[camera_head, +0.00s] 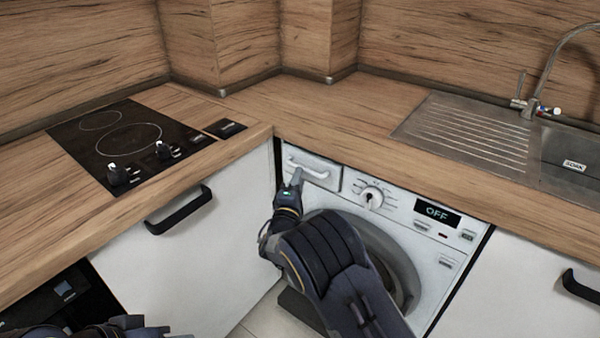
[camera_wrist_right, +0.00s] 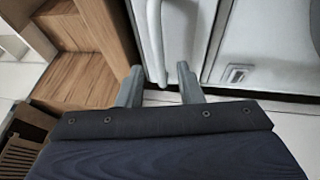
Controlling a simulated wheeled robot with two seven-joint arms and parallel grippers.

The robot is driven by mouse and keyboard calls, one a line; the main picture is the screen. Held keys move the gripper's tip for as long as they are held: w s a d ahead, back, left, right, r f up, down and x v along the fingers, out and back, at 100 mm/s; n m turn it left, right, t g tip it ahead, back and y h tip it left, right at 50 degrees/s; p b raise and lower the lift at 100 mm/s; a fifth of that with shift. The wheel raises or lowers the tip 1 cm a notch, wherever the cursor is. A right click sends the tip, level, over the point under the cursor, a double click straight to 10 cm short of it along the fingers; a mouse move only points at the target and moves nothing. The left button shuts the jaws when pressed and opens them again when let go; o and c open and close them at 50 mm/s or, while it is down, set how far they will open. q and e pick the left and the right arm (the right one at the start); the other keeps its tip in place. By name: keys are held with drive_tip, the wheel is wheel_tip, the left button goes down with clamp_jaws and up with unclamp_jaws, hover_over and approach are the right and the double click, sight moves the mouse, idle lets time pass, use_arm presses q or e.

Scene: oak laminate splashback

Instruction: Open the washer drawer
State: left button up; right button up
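The washer drawer (camera_head: 325,178) is at the top left of the white washing machine (camera_head: 447,262), and its front looks flush with the panel. Its pale bar handle (camera_head: 306,166) shows in the head view, and also in the right wrist view (camera_wrist_right: 154,45) as a white bar. My right gripper (camera_head: 297,176) is at the drawer front, close to the handle. In the right wrist view its two fingers (camera_wrist_right: 159,84) are apart, with the handle's end between or just beyond them; contact is unclear. My left gripper (camera_head: 150,331) is partly cut off at the bottom left.
The wooden worktop (camera_head: 330,105) overhangs just above the drawer. A white cabinet with a black handle (camera_head: 180,211) stands left of the washer. A knob (camera_head: 371,196) and OFF display (camera_head: 437,213) are right of the drawer. A hob (camera_head: 125,140) and sink (camera_head: 560,165) are above.

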sight(323, 157)
drive_tip(key=x, duration=0.3)
drive_tip(key=shift+w+d, duration=0.1)
drive_tip(key=shift+w, duration=0.1)
clamp_jaws()
